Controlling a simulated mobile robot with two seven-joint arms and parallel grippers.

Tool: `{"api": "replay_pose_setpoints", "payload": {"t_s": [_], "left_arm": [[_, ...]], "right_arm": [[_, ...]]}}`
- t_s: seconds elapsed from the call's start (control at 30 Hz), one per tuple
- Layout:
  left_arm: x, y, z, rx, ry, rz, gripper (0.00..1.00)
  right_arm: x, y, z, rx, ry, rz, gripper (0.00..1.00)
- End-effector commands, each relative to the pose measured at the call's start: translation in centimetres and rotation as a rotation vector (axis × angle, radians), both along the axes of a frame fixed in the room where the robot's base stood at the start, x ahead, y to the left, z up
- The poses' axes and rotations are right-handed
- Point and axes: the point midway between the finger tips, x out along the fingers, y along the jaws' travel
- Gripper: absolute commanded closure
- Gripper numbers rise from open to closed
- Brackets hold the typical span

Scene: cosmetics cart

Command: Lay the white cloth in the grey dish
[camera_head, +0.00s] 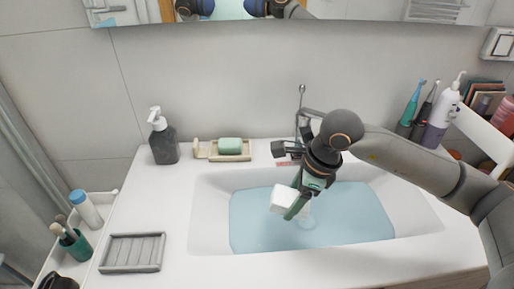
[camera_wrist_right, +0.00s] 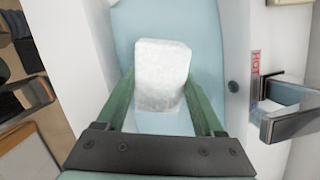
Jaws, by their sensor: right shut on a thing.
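A folded white cloth (camera_head: 283,198) is held by my right gripper (camera_head: 293,205) above the water in the sink. In the right wrist view the cloth (camera_wrist_right: 162,75) sits between the two green fingers of the gripper (camera_wrist_right: 163,100), which are shut on it. The grey dish (camera_head: 132,253), a ribbed rectangular tray, lies on the counter at the lower left of the head view, with nothing on it. It is well to the left of the gripper. My left gripper does not show over the counter.
The sink (camera_head: 210,215) holds blue water. A tap (camera_head: 301,115) stands behind it, close to my right arm. A dark pump bottle (camera_head: 162,137) and a tray with green soap (camera_head: 230,146) stand at the back. A cart (camera_head: 52,262) with brushes is at far left.

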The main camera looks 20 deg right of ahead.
Motion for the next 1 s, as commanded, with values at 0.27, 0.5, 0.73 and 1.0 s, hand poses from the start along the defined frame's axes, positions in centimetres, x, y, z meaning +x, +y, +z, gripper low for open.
{"api": "replay_pose_setpoints", "payload": {"t_s": [0.27,0.5,0.73,1.0], "left_arm": [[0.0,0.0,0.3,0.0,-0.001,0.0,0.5],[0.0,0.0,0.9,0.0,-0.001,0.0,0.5],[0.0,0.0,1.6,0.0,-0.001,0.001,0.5],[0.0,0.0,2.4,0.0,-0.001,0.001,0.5]], "right_arm": [[-0.2,0.1,0.1,0.0,0.0,0.093,0.82],[-1.0,0.7,0.4,0.001,0.0,0.455,0.82],[-2.0,1.3,0.9,0.002,0.0,0.873,0.82],[-3.2,1.8,1.9,0.001,0.0,1.407,0.82]]}}
